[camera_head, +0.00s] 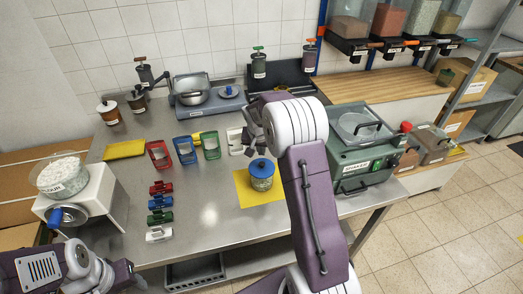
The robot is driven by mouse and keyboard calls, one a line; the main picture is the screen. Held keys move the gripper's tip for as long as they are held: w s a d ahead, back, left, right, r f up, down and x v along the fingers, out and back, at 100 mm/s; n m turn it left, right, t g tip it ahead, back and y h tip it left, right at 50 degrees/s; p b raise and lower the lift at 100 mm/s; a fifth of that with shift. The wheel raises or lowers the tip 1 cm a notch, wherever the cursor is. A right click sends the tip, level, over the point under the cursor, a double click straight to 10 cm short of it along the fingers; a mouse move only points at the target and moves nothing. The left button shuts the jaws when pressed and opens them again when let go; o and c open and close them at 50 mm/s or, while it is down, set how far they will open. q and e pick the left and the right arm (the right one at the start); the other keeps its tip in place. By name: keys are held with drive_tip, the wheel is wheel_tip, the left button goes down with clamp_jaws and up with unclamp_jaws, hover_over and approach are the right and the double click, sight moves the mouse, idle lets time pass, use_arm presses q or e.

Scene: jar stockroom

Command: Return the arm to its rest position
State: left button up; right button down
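My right arm rises from the bottom, and its gripper (252,143) hangs over the steel table, just above and left of a blue-lidded jar (262,180). The jar stands upright on a yellow mat (243,190), and I see no contact between it and the gripper. The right fingers are dark and small, and their gap is not clear; nothing shows held in them. My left arm lies low in the bottom left corner. Its gripper end (127,276) is partly cut off by the frame edge, and its fingers are not clear.
A white dispenser (90,200) with a bowl stands near the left arm. Red, blue, green and white holders (160,208) stand mid-table. A green machine (358,150) stands right of my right arm. Bare steel (205,215) lies left of the mat.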

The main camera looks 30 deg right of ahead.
sight(261, 165)
drive_tip(key=shift+f, duration=0.15)
drive_tip(key=shift+f+b, duration=1.9)
drive_tip(key=shift+f, duration=0.3)
drive_tip(key=shift+r, duration=0.1)
wheel_tip(261, 165, up, 7)
drive_tip(key=p, duration=0.5)
drive_tip(key=shift+p, duration=0.35)
